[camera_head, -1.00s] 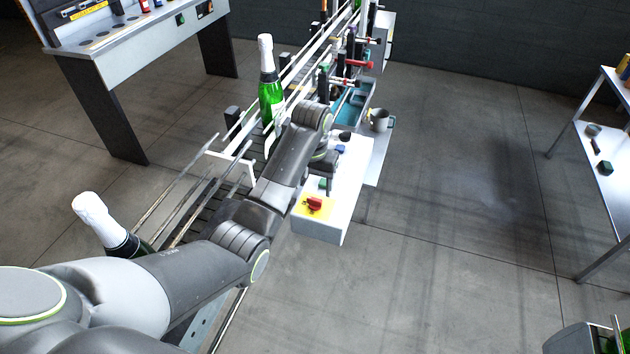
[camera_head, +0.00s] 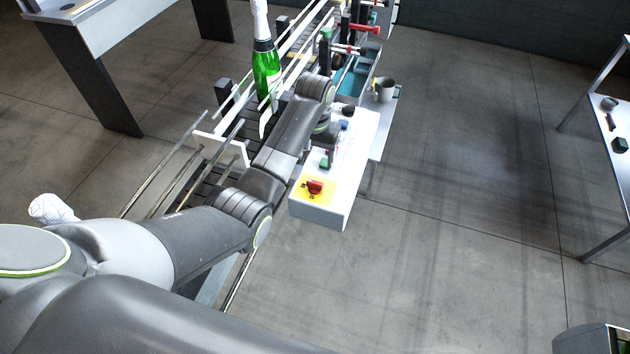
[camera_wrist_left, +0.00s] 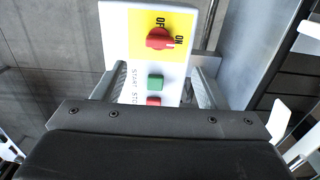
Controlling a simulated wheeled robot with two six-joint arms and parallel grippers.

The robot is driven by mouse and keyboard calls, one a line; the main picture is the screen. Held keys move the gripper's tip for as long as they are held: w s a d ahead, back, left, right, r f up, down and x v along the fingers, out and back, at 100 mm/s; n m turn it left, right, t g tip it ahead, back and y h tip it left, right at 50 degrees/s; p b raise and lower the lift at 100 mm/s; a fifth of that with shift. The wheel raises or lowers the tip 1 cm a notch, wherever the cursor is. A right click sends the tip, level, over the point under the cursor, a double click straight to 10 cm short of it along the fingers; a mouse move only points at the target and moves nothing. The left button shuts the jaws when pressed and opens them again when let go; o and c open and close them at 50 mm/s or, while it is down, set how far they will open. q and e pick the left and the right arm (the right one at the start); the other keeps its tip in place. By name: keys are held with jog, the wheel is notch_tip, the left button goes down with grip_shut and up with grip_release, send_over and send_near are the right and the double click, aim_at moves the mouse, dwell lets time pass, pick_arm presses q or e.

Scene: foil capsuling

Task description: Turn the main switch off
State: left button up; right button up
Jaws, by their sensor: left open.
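The main switch is a red rotary knob (camera_head: 315,187) on a yellow plate (camera_head: 328,197) at the near end of a white control box (camera_head: 322,212). In the left wrist view the knob (camera_wrist_left: 158,39) sits between OFF and ON labels, and its white mark points toward ON. My left gripper (camera_wrist_left: 160,88) is open and empty, its fingers either side of the box and short of the knob. The green START button (camera_wrist_left: 155,82) and red STOP button (camera_wrist_left: 154,100) lie between the fingers. In the head view my wrist mostly hides the gripper. My right gripper is out of view.
A green bottle (camera_head: 266,72) stands on the conveyor left of my arm. A white-foiled bottle top (camera_head: 50,209) shows behind my arm at left. A grey cup (camera_head: 384,90) stands beyond the box. Floor right of the box is clear.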

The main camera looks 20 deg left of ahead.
pick_arm(q)
send_over(315, 182)
notch_tip(315, 182, down, 5)
jog(key=shift+f, duration=0.2)
notch_tip(315, 182, down, 4)
jog(key=shift+r+p, duration=0.25)
jog(key=shift+p, duration=0.05)
jog(key=shift+f, duration=0.65)
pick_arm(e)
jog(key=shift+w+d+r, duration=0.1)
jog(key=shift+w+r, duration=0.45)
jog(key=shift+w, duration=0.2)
pick_arm(q)
jog(key=c, duration=1)
